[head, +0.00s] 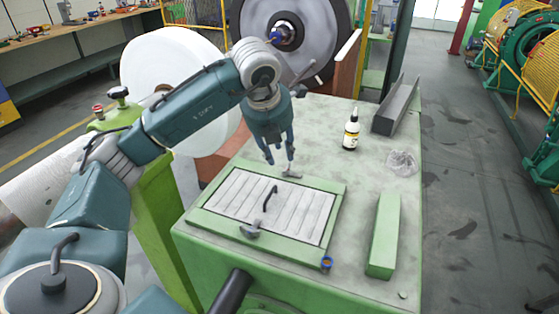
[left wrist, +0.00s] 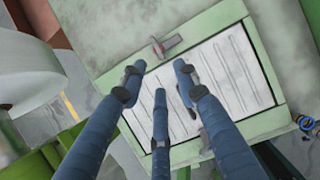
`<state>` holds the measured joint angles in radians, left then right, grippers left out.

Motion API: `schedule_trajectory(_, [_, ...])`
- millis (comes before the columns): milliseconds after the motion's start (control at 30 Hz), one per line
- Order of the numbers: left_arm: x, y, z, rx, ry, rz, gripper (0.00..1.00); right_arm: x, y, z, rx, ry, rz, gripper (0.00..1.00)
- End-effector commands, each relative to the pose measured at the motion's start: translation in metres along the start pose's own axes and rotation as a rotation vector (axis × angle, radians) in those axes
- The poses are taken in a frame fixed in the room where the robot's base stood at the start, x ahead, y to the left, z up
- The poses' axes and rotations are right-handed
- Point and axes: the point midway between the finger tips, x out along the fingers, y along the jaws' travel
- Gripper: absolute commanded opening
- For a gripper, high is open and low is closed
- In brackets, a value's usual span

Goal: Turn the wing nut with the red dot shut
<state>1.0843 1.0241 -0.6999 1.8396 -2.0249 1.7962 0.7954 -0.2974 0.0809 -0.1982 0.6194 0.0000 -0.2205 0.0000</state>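A small grey wing nut (head: 291,174) sits at the far edge of the slatted panel (head: 232,191) on the green cabinet. In the left wrist view this wing nut (left wrist: 167,45) shows a reddish mark on its left part. A second grey wing nut (head: 250,231) sits at the panel's near edge, and I see no red dot on it. My left gripper (head: 279,160) points down just above the far wing nut. Its fingers (left wrist: 158,82) are spread, with nothing between them, and appear apart from the nut. My right gripper is not in view.
The panel has a dark curved handle (head: 269,197). A white bottle (head: 352,130), a clear crumpled item (head: 402,162), a grey channel (head: 396,106) and a green bar (head: 384,236) stand to the right. A blue ring (head: 327,263) is at the near right corner.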

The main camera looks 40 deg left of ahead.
Motion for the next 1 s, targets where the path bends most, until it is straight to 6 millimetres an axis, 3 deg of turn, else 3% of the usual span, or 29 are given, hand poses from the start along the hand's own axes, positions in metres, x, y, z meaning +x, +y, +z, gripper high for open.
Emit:
schedule_trajectory(167, [0.035, 0.001, -0.001, -0.001, 0.006, 0.003, 0.31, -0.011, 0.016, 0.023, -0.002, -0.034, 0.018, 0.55])
schedule_trajectory(400, [0.07, 0.001, 0.0, -0.001, 0.002, 0.001, 0.31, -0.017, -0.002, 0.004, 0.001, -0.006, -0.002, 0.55])
schedule_trajectory(567, [0.081, 0.0, 0.0, 0.0, 0.002, 0.001, 0.31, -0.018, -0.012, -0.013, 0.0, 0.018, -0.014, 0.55])
schedule_trajectory(833, [0.082, 0.001, 0.0, 0.0, 0.001, 0.001, 0.31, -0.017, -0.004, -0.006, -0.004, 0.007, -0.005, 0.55])
schedule_trajectory(1000, [0.082, 0.001, 0.0, 0.0, 0.0, 0.001, 0.0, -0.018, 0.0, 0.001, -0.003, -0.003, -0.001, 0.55])
